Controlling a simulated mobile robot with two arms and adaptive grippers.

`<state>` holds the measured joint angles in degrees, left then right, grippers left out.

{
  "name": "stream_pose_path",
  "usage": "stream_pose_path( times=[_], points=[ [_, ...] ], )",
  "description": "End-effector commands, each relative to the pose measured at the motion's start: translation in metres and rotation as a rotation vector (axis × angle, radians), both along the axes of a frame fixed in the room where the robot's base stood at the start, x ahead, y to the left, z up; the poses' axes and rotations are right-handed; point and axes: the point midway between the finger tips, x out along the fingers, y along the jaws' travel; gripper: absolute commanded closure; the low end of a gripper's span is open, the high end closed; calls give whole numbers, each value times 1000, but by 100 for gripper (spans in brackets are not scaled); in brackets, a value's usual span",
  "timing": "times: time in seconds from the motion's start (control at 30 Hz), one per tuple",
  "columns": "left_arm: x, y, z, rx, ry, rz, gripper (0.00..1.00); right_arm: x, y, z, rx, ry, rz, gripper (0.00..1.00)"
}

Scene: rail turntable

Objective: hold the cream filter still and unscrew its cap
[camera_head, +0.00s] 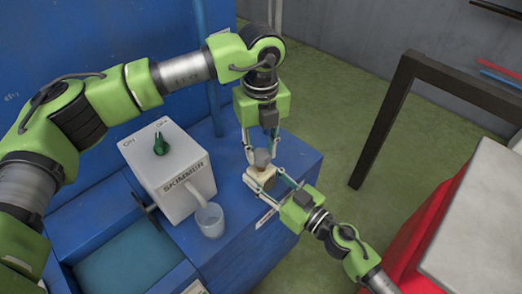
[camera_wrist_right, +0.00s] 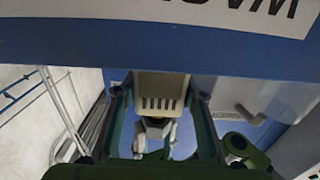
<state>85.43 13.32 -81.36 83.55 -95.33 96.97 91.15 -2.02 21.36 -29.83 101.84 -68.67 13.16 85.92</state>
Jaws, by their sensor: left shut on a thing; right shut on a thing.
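The cream filter (camera_head: 259,180) stands on the blue cabinet top near its back right corner. Its grey cap (camera_head: 262,158) sits on top of it. My left gripper (camera_head: 263,152) comes down from above and is shut on the cap. My right gripper (camera_head: 268,183) comes in from the lower right and is shut on the filter's body. In the right wrist view the slotted cream body (camera_wrist_right: 160,92) lies between my right fingers (camera_wrist_right: 160,105). How far the cap is turned cannot be told.
The blue cabinet (camera_head: 245,238) has free room in front. A dark frame (camera_head: 385,120) and a red and grey block (camera_head: 480,215) stand at right.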

Motion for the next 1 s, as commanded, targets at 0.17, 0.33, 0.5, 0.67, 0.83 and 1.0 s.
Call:
stream_pose_path(
  times=[0.17,0.33,0.5,0.67,0.83,1.0],
  points=[
    [0,0,4,0,0,0,99,0,0,0,0,0,-1,100],
    [0,0,4,0,0,0,99,0,0,0,0,0,-1,100],
    [0,0,5,0,0,0,99,0,0,0,-1,1,-1,100],
    [0,0,10,0,0,0,99,0,0,0,-1,1,-1,100],
    [0,0,21,0,-1,0,99,0,0,0,-1,1,-1,100],
    [0,0,31,0,-1,0,99,0,0,0,-1,1,-1,100]
  ],
)
